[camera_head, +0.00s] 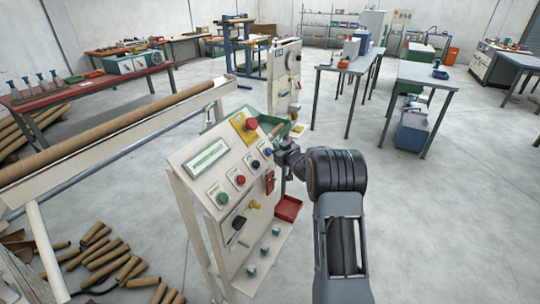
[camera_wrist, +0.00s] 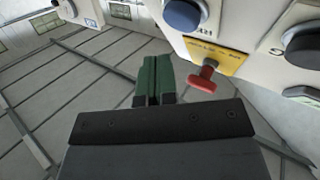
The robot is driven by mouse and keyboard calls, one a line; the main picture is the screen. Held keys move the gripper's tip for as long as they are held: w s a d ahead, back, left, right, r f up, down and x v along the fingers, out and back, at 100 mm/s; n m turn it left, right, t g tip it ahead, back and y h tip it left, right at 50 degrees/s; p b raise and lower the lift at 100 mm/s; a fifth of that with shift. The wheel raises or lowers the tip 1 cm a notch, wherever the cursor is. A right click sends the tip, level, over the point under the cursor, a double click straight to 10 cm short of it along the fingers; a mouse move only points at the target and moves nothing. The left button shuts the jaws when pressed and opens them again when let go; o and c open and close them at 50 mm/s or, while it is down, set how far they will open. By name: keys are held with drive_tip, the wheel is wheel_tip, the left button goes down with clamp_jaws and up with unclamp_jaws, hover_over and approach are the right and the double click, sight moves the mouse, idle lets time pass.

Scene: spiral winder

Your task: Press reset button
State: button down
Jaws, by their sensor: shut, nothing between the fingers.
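The control panel (camera_head: 214,160) is a cream cabinet with a sloped face. A green button (camera_head: 222,198), a red button (camera_head: 240,180), a dark button (camera_head: 256,165) and a blue button (camera_head: 267,152) run in a row; their labels are too small to read, so I cannot tell which says reset. The blue button (camera_wrist: 183,13) also shows at the top of the wrist view. My gripper (camera_wrist: 155,62) has green fingers, shut and empty, left of and below the blue button and apart from it. In the head view it is at the panel's right side.
A red mushroom button (camera_head: 251,124) on a yellow plate tops the panel. A red handle (camera_wrist: 203,80) on a yellow label is close right of my fingers. A red tray (camera_head: 288,208) is low at the panel's right. Open floor lies further right.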

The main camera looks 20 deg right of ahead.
drive_tip(key=shift+w+a+f, duration=0.3)
drive_tip(key=shift+w+f, duration=0.05)
drive_tip(key=shift+f+b, duration=0.15)
drive_tip(key=shift+b, duration=0.25)
idle(1.7)
drive_tip(key=shift+w+a+f, duration=0.15)
drive_tip(key=shift+w+a, duration=0.05)
drive_tip(key=shift+w, duration=0.05)
drive_tip(key=shift+w+a+f+b, duration=0.2)
drive_tip(key=shift+a+f+b, duration=0.1)
drive_tip(key=shift+b, duration=0.35)
idle(0.5)
drive_tip(key=shift+d+r, duration=0.15)
drive_tip(key=shift+s+d+r+p, duration=0.35)
drive_tip(key=shift+s+r+p, duration=0.05)
drive_tip(key=shift+s, duration=0.05)
idle(0.3)
drive_tip(key=shift+r, duration=0.1)
